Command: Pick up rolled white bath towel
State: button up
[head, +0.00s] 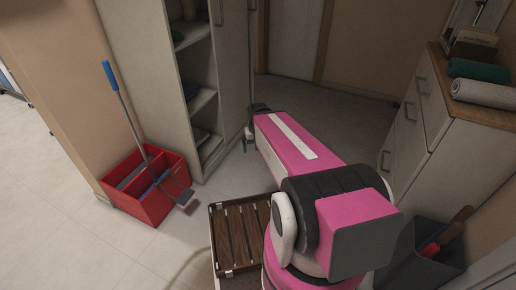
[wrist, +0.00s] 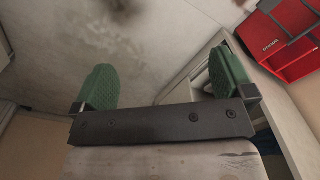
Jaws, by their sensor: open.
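The rolled white bath towel (head: 485,93) lies on the top of the wooden-topped dresser (head: 470,108) at the right of the head view. A rolled green towel (head: 478,70) lies just behind it. My gripper (wrist: 161,68) shows in the wrist view with its two green fingers wide apart and nothing between them. The white towel is not in the wrist view. In the head view my pink arm reaches away to the left of the dresser, and its gripper fingers cannot be made out.
A red box (head: 150,186) with a blue-handled tool stands on the floor at left; a red box (wrist: 285,40) shows in the wrist view. An open shelf cabinet (head: 190,85) stands behind. A slatted wooden piece (head: 240,232) and a dark bin (head: 418,262) are near my base.

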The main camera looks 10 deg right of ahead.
aim_at(502, 98)
jog(key=k+j, duration=0.1)
jog(key=k+j+z, duration=0.15)
jog(key=z, duration=0.2)
jog(key=k+j+z, duration=0.1)
jog(key=k+z, duration=0.15)
jog(key=z, duration=1.65)
jog(key=k+j, duration=0.15)
jog(key=j, duration=0.15)
jog(key=k+j, duration=0.15)
jog(key=j, duration=0.2)
jog(key=i+l, duration=0.15)
jog(key=l, duration=0.15)
jog(key=i+l, duration=0.15)
jog(key=l, duration=0.2)
